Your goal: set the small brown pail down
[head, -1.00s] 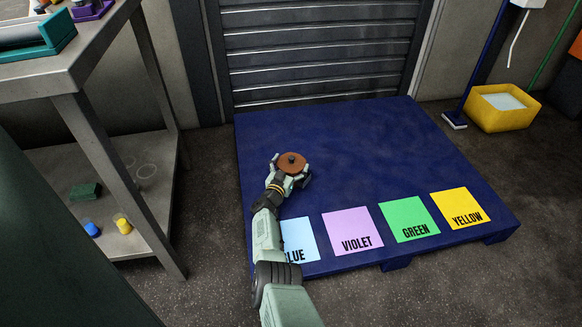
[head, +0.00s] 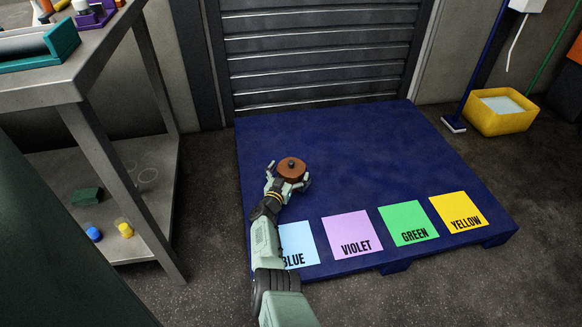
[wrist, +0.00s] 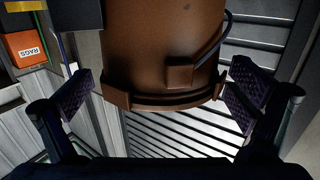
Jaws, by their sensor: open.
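The small brown pail (head: 291,169) is over the left-middle part of the dark blue pallet (head: 350,150), with a dark knob on its top. It appears to stand on the pallet, but its base is hidden in the head view. My gripper (head: 288,182) is open at the pail's near side, one finger on each side. In the wrist view the pail (wrist: 165,50) fills the middle between the spread fingers of my gripper (wrist: 160,95), with a narrow gap beside each. A dark wire handle curves along its side.
Blue (head: 297,244), violet (head: 350,234), green (head: 408,222) and yellow (head: 459,212) labelled squares line the pallet's near edge. The pallet is clear right of the pail. A metal table (head: 60,75) stands left, a yellow mop bucket (head: 500,120) at right. A shutter (head: 320,50) is behind.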

